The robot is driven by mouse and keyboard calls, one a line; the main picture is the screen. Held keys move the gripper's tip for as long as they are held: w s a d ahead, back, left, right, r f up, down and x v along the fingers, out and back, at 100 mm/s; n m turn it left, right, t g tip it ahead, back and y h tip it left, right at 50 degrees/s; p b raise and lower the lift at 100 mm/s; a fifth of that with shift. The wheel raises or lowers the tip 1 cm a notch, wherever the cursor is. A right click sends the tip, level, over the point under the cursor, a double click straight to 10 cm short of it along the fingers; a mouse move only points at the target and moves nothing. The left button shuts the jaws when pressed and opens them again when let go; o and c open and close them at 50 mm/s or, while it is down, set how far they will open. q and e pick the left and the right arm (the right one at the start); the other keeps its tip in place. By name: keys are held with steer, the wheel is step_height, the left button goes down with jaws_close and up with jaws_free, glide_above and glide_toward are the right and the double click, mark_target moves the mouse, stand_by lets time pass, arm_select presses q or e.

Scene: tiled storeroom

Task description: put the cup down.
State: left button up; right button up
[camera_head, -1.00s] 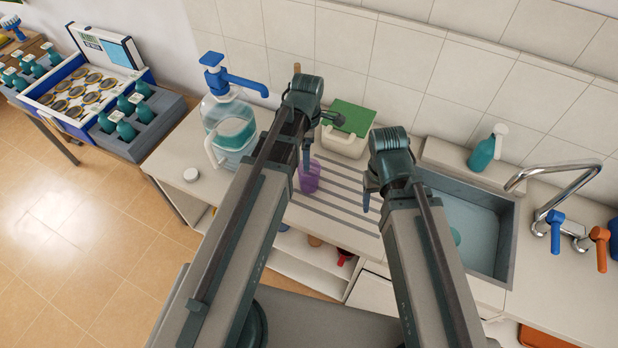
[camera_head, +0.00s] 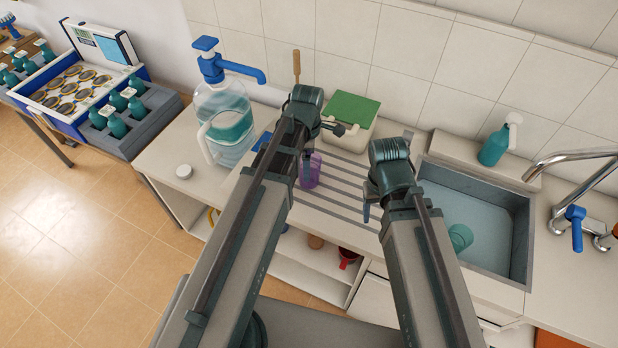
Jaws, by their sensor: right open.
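A purple cup (camera_head: 311,170) stands on the ribbed drainboard (camera_head: 345,185), left of the sink. A finger of my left gripper (camera_head: 306,168) overlaps the cup's left side in the picture; its other finger is hidden, and I cannot tell whether it touches or grips the cup. My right gripper (camera_head: 367,205) is open, with no object visible in it, above the drainboard's right part near the sink's left edge. A teal cup (camera_head: 460,237) is in the sink (camera_head: 522,240).
A green-lidded box (camera_head: 350,107) is behind the drainboard. A teal spray bottle (camera_head: 493,147) and a tap (camera_head: 577,215) are by the sink. Drainboard room shows between my grippers.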

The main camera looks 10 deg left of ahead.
mark_target(315, 164)
arm_select(q)
steer(key=f+b, duration=0.5)
steer(key=shift+d+f, duration=0.2)
arm_select(e)
step_height(315, 164, down, 5)
steer(key=shift+f, duration=0.2)
arm_select(q)
steer(key=shift+r, duration=0.1)
steer(key=shift+c, duration=0.4)
arm_select(e)
steer(key=shift+r, duration=0.15)
arm_select(q)
steer(key=c, duration=1.2)
steer(key=shift+o, duration=0.2)
steer(key=shift+r, duration=0.1)
